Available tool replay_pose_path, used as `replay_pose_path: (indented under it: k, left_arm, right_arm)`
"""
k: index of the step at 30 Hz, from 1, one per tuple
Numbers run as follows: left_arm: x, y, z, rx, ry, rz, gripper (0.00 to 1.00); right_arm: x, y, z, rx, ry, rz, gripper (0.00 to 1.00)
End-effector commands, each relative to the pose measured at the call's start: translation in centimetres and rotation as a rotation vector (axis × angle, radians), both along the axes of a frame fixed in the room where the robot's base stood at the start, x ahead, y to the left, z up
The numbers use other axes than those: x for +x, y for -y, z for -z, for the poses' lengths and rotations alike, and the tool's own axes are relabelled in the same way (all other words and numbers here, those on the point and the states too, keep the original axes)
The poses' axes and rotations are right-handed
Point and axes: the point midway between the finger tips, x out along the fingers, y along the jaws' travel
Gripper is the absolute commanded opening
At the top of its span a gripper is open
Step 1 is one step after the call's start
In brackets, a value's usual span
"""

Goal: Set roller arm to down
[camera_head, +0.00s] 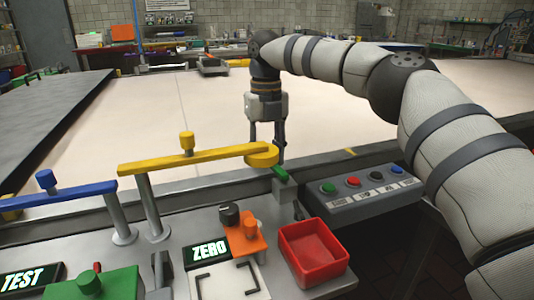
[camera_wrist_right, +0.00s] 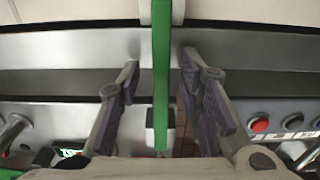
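A yellow arm (camera_head: 200,157) with a round yellow end (camera_head: 262,155) and a knob on top spans a metal post toward the conveyor. A blue arm (camera_head: 60,195) stands to its left. A green bar (camera_head: 280,173) shows just below the yellow round end, and runs upright through the middle of the right wrist view (camera_wrist_right: 161,80). I cannot tell which of these is the roller arm. My right gripper (camera_head: 267,148) points down at the yellow round end, which partly hides it. Its fingers (camera_wrist_right: 158,80) are apart, one on each side of the green bar, with gaps. My left gripper is out of view.
A button box (camera_head: 365,195) sits right of the post. A red bin (camera_head: 310,252), an orange block (camera_head: 246,238) and a ZERO display (camera_head: 208,252) stand on the near bench. The pale conveyor surface (camera_head: 150,120) beyond is clear.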

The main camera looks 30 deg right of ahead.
Motion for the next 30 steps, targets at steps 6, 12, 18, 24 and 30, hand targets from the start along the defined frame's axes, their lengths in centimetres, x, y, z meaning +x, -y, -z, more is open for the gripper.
replay_pose_path:
  k: [6,12,18,24,30]
  left_arm:
    - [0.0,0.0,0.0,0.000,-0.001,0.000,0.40]
    - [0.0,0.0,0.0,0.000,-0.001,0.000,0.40]
    - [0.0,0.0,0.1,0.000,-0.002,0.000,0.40]
    - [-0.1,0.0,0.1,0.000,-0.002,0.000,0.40]
    - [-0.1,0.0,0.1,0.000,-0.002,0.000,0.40]
  right_arm:
    - [0.0,0.0,0.1,-0.002,-0.002,0.001,0.33]
    - [0.2,0.0,-3.4,-0.003,0.002,0.002,0.33]
    - [0.3,0.1,-6.7,-0.002,0.000,0.002,0.33]
    - [0.2,0.1,-7.4,-0.001,-0.002,0.001,0.33]
    - [0.2,0.1,-7.4,-0.001,-0.002,0.000,0.33]
